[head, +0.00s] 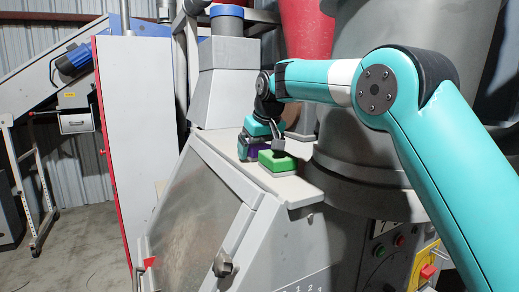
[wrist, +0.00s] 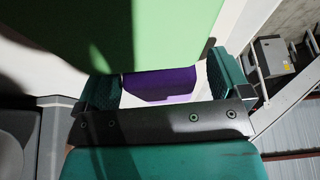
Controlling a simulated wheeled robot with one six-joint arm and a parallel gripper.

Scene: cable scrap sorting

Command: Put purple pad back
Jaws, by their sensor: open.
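The purple pad (wrist: 160,86) shows in the wrist view between the two teal-padded fingers of my gripper (wrist: 163,80). Its far side and full outline are hidden by the gripper bar and the green pad. In the head view a small part of the purple pad (head: 253,154) shows on the grey machine top, left of the green pad. My gripper (head: 264,143) is open and low over this spot, with its fingers on either side of the purple pad. I cannot tell whether they touch it.
The green pad (head: 277,161) lies on the machine top (head: 296,187) right beside my gripper, and the same green pad (wrist: 120,30) fills the upper wrist view. A grey hopper (head: 213,85) stands behind. The large grey drum (head: 375,165) is close on the right.

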